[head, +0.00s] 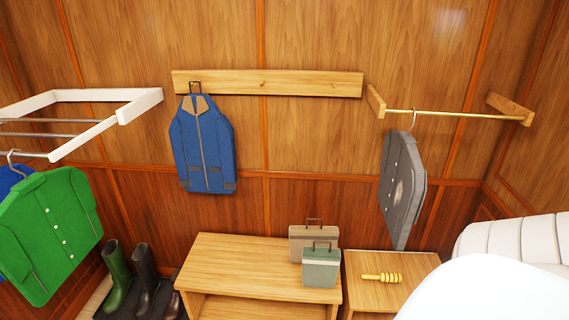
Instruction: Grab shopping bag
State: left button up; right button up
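Two small bag-like cases with handles stand upright at the right end of the low wooden bench, in the head view. The front one is a green bag (321,267) with a pale upper band and a dark handle. Just behind it and slightly left is a beige bag (303,243) with a brown handle, partly hidden by the green one. I cannot tell which is the shopping bag. Neither of my grippers is in view.
The wooden bench (238,250) has bare room left of the bags. Beside it, a small wooden table (410,268) holds a yellow ridged tool (381,278). A blue jacket (203,145), grey garment (402,185) and green jacket (50,230) hang around. Boots (117,268) stand left.

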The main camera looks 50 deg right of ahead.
aim_at(300, 236)
jog(key=z, duration=1.8)
jog(key=i+j, duration=0.35)
jog(key=i+j+z, duration=0.1)
jog(key=i+j, duration=0.25)
jog(key=i+j+z, duration=0.1)
jog(key=i+j, duration=0.25)
jog(key=j, duration=0.2)
jog(key=i+j, duration=0.35)
jog(key=i+j+z, duration=0.1)
jog(key=i+j, duration=0.2)
jog(key=j, duration=0.25)
